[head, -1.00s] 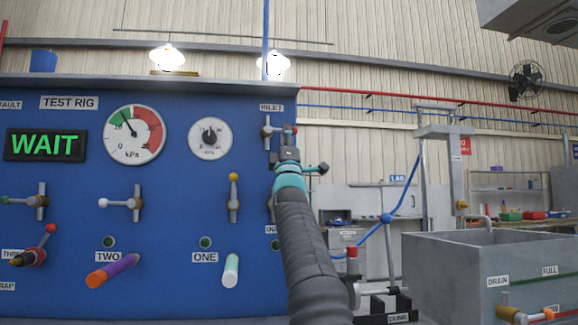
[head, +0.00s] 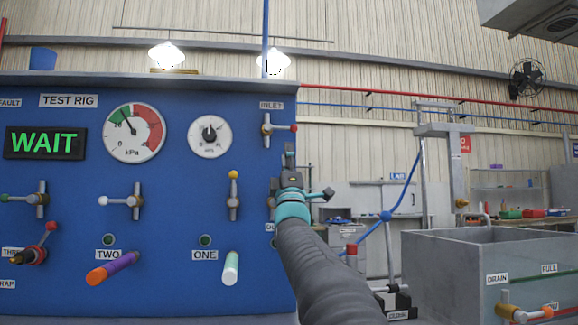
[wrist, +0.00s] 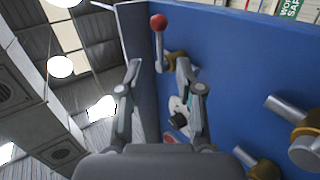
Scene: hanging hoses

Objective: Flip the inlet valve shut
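The inlet valve (head: 267,129) is at the panel's upper right, below the INLET label. Its lever points right across the vertical pipe and ends in a red ball (head: 295,128). My gripper (head: 290,150) is just below the lever, apart from it in the head view. In the wrist view, the two fingers of my gripper (wrist: 159,75) are spread with nothing between them. The red ball (wrist: 158,21) and its lever show beyond the fingertips, and the brass valve body is partly hidden by one finger.
The blue test rig panel (head: 70,85) carries a WAIT display (head: 45,143), a kPa gauge (head: 134,133) and several other valves. A valve with a yellow ball (head: 234,175) stands left of my gripper. A grey tank (head: 440,270) is at right. Air right of the panel is open.

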